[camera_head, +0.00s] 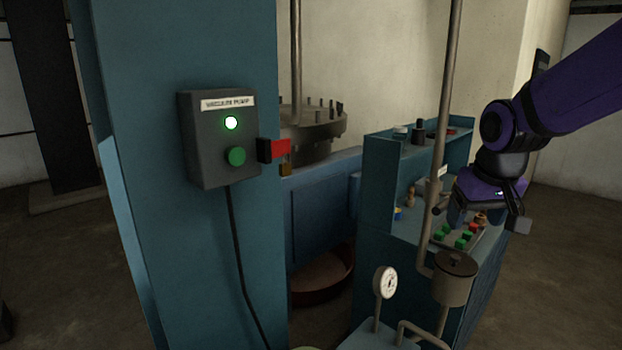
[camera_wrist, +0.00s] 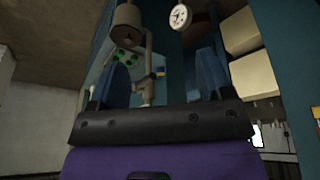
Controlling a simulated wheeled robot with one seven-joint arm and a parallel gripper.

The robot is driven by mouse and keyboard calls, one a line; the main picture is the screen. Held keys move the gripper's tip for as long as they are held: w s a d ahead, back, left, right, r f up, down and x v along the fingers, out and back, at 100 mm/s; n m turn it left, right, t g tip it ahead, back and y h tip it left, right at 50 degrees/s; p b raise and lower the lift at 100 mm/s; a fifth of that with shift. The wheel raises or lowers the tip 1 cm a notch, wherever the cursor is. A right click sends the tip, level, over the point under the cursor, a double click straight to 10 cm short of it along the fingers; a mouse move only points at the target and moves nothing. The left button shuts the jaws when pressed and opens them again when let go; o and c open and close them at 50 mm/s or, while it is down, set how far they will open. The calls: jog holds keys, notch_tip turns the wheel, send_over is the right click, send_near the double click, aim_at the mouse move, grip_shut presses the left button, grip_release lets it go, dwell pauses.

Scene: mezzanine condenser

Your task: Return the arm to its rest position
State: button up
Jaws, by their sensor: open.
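My arm (camera_head: 560,85) is purple and black and reaches in from the upper right in the head view. My gripper (camera_head: 487,215) is at its end, over the right part of the blue workbench, near a panel of green and red buttons (camera_head: 459,238). In the wrist view my gripper (camera_wrist: 165,85) shows two blue fingers standing well apart with nothing held between them. Behind the fingers the wrist view shows a pipe, a cylindrical pot (camera_wrist: 128,22) and a round gauge (camera_wrist: 180,17).
A dark vacuum pump box (camera_head: 218,150) with a lit green lamp hangs on a blue column (camera_head: 140,60). A blue workbench (camera_head: 382,200) with shelf items, a vertical pipe (camera_head: 447,80) and a gauge (camera_head: 385,282) stand close to my gripper. Open floor (camera_head: 575,240) lies at the right.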

jog(key=s+r, duration=0.2)
jog(key=s, duration=0.8)
jog(key=s+d+r+t, duration=0.1)
jog(key=s+r, duration=0.2)
jog(key=s, duration=0.6)
jog(key=shift+s+r+m+t, duration=0.3)
jog(key=shift+s+r, duration=0.05)
dwell(3.7)
